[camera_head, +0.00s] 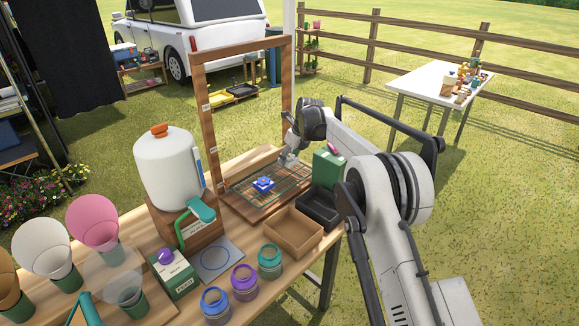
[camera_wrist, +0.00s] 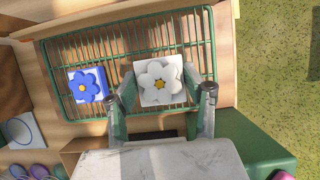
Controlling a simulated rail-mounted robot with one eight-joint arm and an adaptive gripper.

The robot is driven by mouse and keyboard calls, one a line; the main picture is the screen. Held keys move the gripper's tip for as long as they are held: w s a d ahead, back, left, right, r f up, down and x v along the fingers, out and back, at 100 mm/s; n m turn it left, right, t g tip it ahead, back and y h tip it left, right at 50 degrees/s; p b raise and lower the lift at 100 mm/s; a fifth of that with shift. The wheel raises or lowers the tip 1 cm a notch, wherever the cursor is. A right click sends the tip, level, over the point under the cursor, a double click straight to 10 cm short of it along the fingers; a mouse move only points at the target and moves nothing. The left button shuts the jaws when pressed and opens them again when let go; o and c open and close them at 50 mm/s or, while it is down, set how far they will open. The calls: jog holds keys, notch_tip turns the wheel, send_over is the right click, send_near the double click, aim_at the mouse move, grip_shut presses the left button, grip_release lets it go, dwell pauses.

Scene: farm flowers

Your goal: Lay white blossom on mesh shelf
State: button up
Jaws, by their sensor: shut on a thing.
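The white blossom (camera_wrist: 160,80), with a yellow centre on a pale square base, is between the two fingers of my gripper (camera_wrist: 162,92) in the wrist view. My gripper is shut on its base. The blossom is over the right part of the green mesh shelf (camera_wrist: 112,48); I cannot tell whether it touches the wires. A blue blossom (camera_wrist: 89,85) on its own base lies on the mesh to the left, apart from it. In the head view my gripper (camera_head: 287,160) is low over the back right of the mesh shelf (camera_head: 239,200), beside the blue blossom (camera_head: 263,184).
A wooden frame (camera_head: 204,125) rises around the shelf. A green box (camera_head: 327,168) and a black tray (camera_head: 318,207) are close on the right, with an empty brown tray (camera_head: 291,232) in front. A white tank (camera_head: 166,170) stands left. Bare mesh shows behind both blossoms.

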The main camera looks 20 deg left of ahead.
aim_at(290, 172)
jog(key=shift+w+d+f, duration=0.1)
jog(key=shift+d+f, duration=0.05)
jog(key=shift+f, duration=1.95)
jog(key=shift+f, duration=0.1)
jog(key=o, duration=1.1)
jog(key=v, duration=1.2)
